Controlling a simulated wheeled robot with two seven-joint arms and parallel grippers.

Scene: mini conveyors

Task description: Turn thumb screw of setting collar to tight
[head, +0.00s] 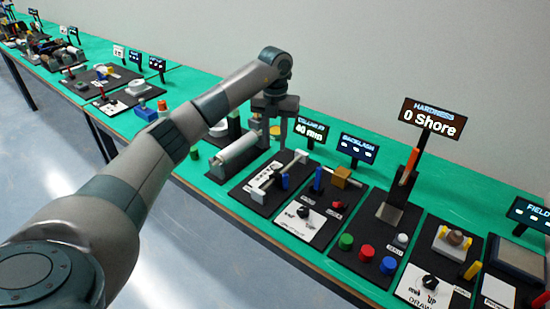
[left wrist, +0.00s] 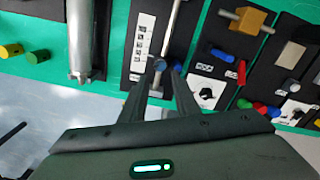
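My left gripper (head: 270,142) hangs over the green bench, fingers down, near the dark panel (head: 250,192) with a silver rod, below the "40 mm" sign. Its fingers are apart and nothing shows held between them; in the left wrist view they (left wrist: 166,76) point toward a blue knob (left wrist: 160,64). The knob appears close to the fingertips, but I cannot tell whether it touches them. My right gripper is out of view.
A grey roller (head: 238,152) lies left of the panel. To the right are a panel with a brown block (head: 341,174), signs on posts including "0 Shore" (head: 430,118), and a panel with colored buttons (head: 366,252). Other devices fill the bench at the far left.

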